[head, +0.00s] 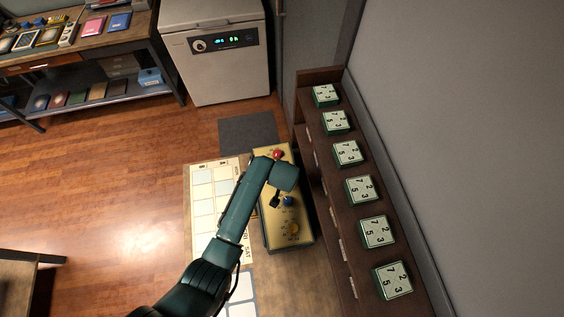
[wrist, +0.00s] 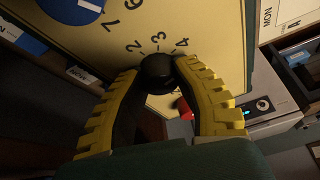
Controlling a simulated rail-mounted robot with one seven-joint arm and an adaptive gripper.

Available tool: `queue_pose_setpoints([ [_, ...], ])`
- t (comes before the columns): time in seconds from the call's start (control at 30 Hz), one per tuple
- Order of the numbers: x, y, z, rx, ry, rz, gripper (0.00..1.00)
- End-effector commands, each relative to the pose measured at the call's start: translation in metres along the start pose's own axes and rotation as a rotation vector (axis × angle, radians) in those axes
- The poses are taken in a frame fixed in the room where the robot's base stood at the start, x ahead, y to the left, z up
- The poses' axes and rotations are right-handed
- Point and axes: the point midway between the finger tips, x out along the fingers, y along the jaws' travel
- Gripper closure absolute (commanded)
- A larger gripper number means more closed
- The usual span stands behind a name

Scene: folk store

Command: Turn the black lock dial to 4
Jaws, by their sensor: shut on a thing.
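The lock box (head: 270,238) is a gold-coloured box with a yellow face (wrist: 225,30) and several coloured dials. In the wrist view the black dial (wrist: 157,73) sits between the yellow fingertips of my gripper (wrist: 160,72), which is shut on it. The printed numbers 2, 3 and 4 show just above the dial. Its pointer is hard to make out, so I cannot tell its setting. The blue dial (head: 288,201) shows beside my gripper in the head view, and part of it shows in the wrist view (wrist: 75,8). My arm hides the black dial in the head view.
A red dial (head: 277,154) and a yellow dial (head: 293,228) are at opposite ends of the box. A calendar sheet (head: 203,205) lies left of it. A dark shelf with several green-edged number blocks (head: 361,189) runs along the right, close to the box.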

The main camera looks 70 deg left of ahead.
Motion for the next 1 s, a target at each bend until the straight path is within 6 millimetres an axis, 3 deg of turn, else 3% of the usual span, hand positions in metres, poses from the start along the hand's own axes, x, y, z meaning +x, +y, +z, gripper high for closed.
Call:
queue_pose_setpoints([
  [0.17, 0.002, -0.001, 0.002, 0.001, -0.002, -0.002, 1.00],
  [0.2, 0.002, -0.001, 0.002, 0.001, -0.002, -0.002, 0.67],
  [0.37, 0.002, -0.001, 0.001, 0.001, -0.002, -0.001, 0.39],
  [0.73, -0.008, 0.000, -0.001, 0.001, 0.002, 0.001, 0.39],
  [1.0, -0.071, 0.000, 0.000, 0.001, 0.003, 0.002, 0.39],
])
